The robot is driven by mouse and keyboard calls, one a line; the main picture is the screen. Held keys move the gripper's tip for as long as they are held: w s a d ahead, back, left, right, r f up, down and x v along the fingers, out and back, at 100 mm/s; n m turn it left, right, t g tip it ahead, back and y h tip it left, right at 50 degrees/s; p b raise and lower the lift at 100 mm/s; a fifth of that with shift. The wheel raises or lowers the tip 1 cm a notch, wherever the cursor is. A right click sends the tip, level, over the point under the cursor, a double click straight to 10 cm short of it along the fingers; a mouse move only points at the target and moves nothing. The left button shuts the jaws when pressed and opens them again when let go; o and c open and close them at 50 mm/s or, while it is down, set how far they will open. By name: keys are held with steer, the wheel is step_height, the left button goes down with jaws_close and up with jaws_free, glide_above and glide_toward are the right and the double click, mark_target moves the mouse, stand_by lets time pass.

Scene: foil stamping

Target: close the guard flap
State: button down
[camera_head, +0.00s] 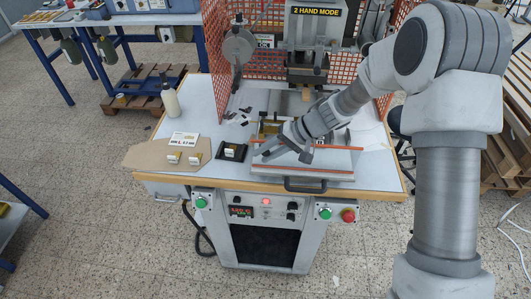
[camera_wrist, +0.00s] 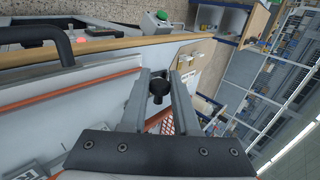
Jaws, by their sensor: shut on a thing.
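A pale grey panel with orange strips, which looks like the guard flap (camera_head: 325,160), lies low across the front of the press table. It also shows at the left in the wrist view (camera_wrist: 85,92). My gripper (camera_head: 264,152) reaches down to the panel's left end. In the wrist view its fingers (camera_wrist: 160,88) are shut on a small black knob (camera_wrist: 160,90) between the tips. How the knob joins the panel is hidden. A black bar handle (camera_head: 305,186) sits at the panel's front edge.
The press (camera_head: 306,65) stands behind, between orange mesh guards (camera_head: 216,45). Left of the panel are a small black tray (camera_head: 232,152), a cardboard sheet (camera_head: 145,154) with small blocks, and a white bottle (camera_head: 170,100). Control buttons (camera_head: 325,213) line the cabinet front.

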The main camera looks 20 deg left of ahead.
steer(key=c, duration=0.7)
jaws_free()
steer(key=v, duration=1.7)
steer(key=shift+w+d+r, duration=0.1)
steer(key=shift+r, duration=0.1)
